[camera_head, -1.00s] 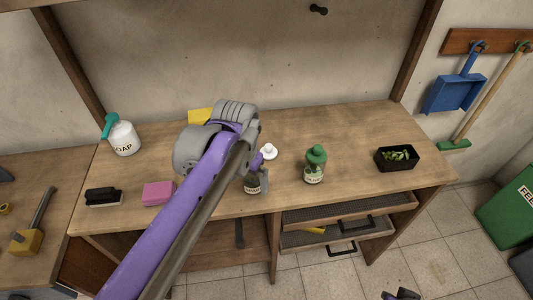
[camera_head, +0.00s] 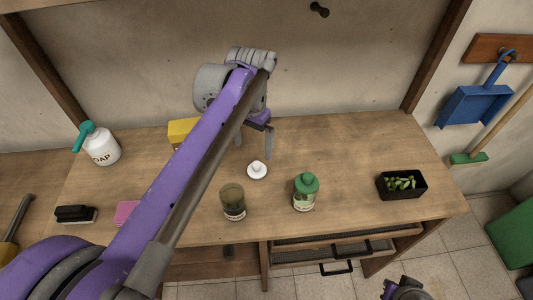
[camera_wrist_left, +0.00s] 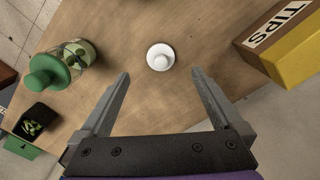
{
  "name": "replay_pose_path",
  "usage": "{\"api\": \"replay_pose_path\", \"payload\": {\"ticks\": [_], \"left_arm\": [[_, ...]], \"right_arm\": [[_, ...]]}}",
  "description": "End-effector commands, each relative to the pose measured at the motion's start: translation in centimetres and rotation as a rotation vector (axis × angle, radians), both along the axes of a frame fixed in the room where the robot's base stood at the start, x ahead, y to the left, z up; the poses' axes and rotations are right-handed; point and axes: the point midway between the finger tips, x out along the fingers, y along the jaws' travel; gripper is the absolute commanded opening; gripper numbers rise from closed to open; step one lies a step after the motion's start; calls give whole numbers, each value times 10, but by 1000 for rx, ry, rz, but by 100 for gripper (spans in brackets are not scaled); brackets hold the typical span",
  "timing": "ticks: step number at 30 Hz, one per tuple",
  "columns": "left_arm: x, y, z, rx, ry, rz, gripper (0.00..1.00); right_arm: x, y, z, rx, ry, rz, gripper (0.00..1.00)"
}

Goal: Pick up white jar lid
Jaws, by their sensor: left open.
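The white jar lid (camera_head: 257,170) is round with a knob on top. It lies on the wooden workbench (camera_head: 330,150), and in the left wrist view the lid (camera_wrist_left: 160,57) lies beyond the fingertips, roughly centred between them. My left gripper (camera_head: 254,150) is open and empty, just behind the lid in the head view; its two fingers (camera_wrist_left: 160,75) point down at the bench. An open jar with dark contents (camera_head: 233,203) stands in front of the lid. My right gripper (camera_head: 405,290) shows only in part at the bottom edge.
A green-lidded jar (camera_head: 305,191) stands to the right of the lid. A black tray with green pods (camera_head: 402,185) is farther right. A yellow box (camera_head: 183,132) is behind left. A soap bottle (camera_head: 100,145), brush (camera_head: 75,215) and pink block (camera_head: 126,212) are at left.

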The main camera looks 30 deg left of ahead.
Motion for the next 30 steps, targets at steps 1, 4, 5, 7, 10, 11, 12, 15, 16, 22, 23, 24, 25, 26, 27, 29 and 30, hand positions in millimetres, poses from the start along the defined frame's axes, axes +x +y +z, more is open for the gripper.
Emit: {"api": "replay_pose_path", "payload": {"ticks": [1, 4, 5, 7, 10, 11, 12, 15, 16, 22, 23, 24, 25, 26, 27, 29, 30], "left_arm": [[0, 0, 0, 0, 2, 0, 100], [1, 1, -9, -1, 3, 0, 100], [1, 1, -13, -1, 3, 0, 100], [1, 1, -26, -1, 3, 0, 100], [1, 1, -42, -1, 3, 0, 100], [1, 1, -45, -1, 3, 0, 100], [1, 0, -49, -1, 3, 0, 100], [1, 0, -56, -1, 2, 0, 100], [2, 0, -57, -1, 2, 0, 100], [9, 0, -83, -1, 2, 0, 100], [11, 0, -88, -1, 2, 0, 100], [11, 0, -93, 0, 2, 1, 100], [10, 0, -97, 0, 2, 1, 100], [10, 0, -101, 0, 2, 1, 100], [10, 0, -104, 0, 2, 1, 100], [10, 0, -107, 0, 2, 1, 100], [10, 0, -108, 0, 2, 1, 100]], "right_arm": [[0, 0, 0, 0, 0, 0, 0], [-1, 0, -1, 0, 1, 0, 0], [-1, 0, -2, 0, 1, 0, 0], [-2, 0, -4, 0, 2, 0, 0], [-2, 0, -5, 0, 3, 0, 0], [-2, 0, -5, 0, 3, 0, 0], [-2, 0, -6, 0, 3, 0, 0], [-2, 0, -6, 0, 3, 0, 0], [-2, 0, -6, 0, 3, 0, 0], [-2, 0, -5, 0, 3, 0, 0], [-2, 0, -5, 0, 3, 0, 0], [-2, 0, -6, 0, 3, 0, 0], [-2, 0, -6, 0, 3, 0, 0], [-2, 0, -6, 0, 4, 0, 0], [-2, 0, -6, 0, 4, 0, 0], [-2, 0, -6, 0, 4, 0, 0], [-2, 0, -6, 0, 4, 0, 0]]}}
